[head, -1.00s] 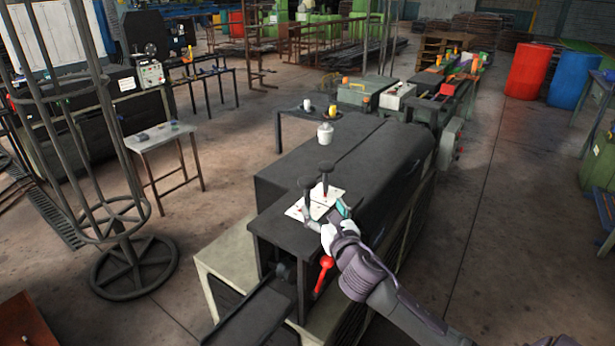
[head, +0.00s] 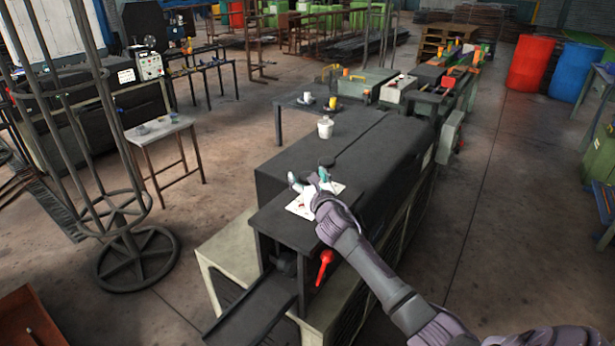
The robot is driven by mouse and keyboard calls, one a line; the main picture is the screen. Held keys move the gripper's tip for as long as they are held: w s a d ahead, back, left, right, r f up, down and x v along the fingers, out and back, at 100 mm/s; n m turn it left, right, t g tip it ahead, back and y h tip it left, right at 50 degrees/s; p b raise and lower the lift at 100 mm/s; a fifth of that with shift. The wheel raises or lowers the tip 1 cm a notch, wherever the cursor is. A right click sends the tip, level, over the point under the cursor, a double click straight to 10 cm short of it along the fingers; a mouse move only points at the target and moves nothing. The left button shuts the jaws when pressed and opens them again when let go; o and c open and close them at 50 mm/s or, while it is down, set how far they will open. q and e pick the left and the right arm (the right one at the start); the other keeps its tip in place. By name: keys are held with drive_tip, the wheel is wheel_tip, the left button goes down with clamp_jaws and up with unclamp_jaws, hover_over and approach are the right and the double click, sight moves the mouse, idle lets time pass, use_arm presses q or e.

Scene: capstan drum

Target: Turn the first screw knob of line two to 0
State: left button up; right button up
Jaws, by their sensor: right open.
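My right gripper (head: 308,180) reaches in from the lower right over the front end of the black machine (head: 330,150). It is open, with its fingers apart above a white sheet or plate (head: 298,208) with red marks. One dark round knob (head: 326,161) shows just beyond the fingers. A second dark knob is hidden, probably behind my gripper. I cannot tell whether the fingers touch a knob. Numbers and line marks are too small to read. My left gripper is not in view.
A wire-frame stand (head: 135,255) and a small table (head: 160,129) are at left. The floor at right is clear.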

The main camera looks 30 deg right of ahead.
drive_tip(key=c, duration=1.2)
drive_tip(key=shift+n+y, duration=0.4)
drive_tip(key=shift+y, duration=0.2)
drive_tip(key=shift+d+n+t+y+p, duration=0.1)
drive_tip(key=shift+n+t+y+p, duration=0.25)
drive_tip(key=shift+n+y, duration=0.45)
drive_tip(key=n+y, duration=0.1)
drive_tip(key=y, duration=0.1)
drive_tip(key=shift+f+y+b, duration=0.1)
drive_tip(key=shift+y+b, duration=0.25)
drive_tip(key=shift+y, duration=0.05)
drive_tip(key=n+g+y+b, duration=0.1)
drive_tip(key=n+y+b, duration=0.1)
drive_tip(key=b, duration=0.3)
drive_tip(key=n+g+y+b, duration=0.2)
drive_tip(key=n+y+b, duration=0.1)
drive_tip(key=y+b, duration=0.2)
drive_tip(key=n+g+y+b, duration=0.1)
drive_tip(key=n+y+b, duration=0.1)
drive_tip(key=b, duration=0.3)
drive_tip(key=shift+f+n+g+y, duration=0.15)
drive_tip(key=shift+n+g+y, duration=0.2)
drive_tip(key=shift+y, duration=0.55)
drive_tip(key=shift+r+n+g+y+b, duration=0.25)
drive_tip(key=shift+n+g+y+b, duration=0.25)
drive_tip(key=shift+b, duration=0.55)
